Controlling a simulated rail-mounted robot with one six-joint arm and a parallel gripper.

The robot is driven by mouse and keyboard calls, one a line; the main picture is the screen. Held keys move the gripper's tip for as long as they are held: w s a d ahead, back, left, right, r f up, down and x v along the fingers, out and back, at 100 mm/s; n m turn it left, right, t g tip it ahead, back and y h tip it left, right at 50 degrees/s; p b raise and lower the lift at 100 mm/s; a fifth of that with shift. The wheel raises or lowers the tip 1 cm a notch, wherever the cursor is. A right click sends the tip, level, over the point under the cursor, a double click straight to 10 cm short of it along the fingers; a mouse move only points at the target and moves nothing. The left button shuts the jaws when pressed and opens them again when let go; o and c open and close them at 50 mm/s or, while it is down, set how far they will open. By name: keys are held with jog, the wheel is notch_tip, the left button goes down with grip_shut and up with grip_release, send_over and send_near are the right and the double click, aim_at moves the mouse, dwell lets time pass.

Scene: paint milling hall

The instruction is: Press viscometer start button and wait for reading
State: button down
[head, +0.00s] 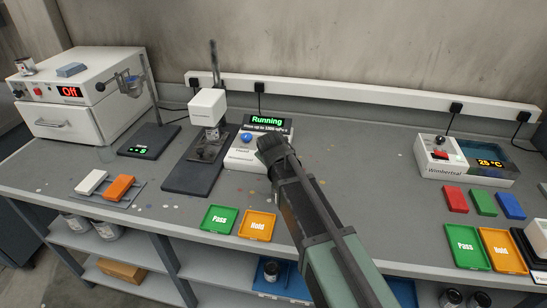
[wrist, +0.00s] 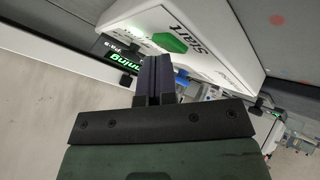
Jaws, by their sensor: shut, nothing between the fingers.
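The viscometer's white control box (head: 243,158) stands beside its stand, and its display (head: 267,122) reads "Running" in green. The white measuring head (head: 207,106) sits on the stand above a dark cup. My gripper (head: 270,146) is shut and empty, its tip over the right part of the control box. In the wrist view the shut fingers (wrist: 155,62) end close to the green start button (wrist: 171,42), beside the "Start" lettering. I cannot tell whether they touch it. In the head view my gripper hides this button. A blue knob (head: 246,138) shows left of the gripper.
Green Pass tray (head: 219,219) and orange Hold tray (head: 257,224) lie near the bench's front edge. An oven (head: 72,96) showing "Off" stands far left. A bath (head: 500,163) showing 25 °C stands right.

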jog(key=shift+w+a+r+p, duration=0.1)
jog(key=shift+r+p, duration=0.5)
jog(key=shift+p, duration=0.15)
notch_tip(320, 180, up, 5)
jog(key=p, duration=0.5)
jog(key=shift+r, duration=0.15)
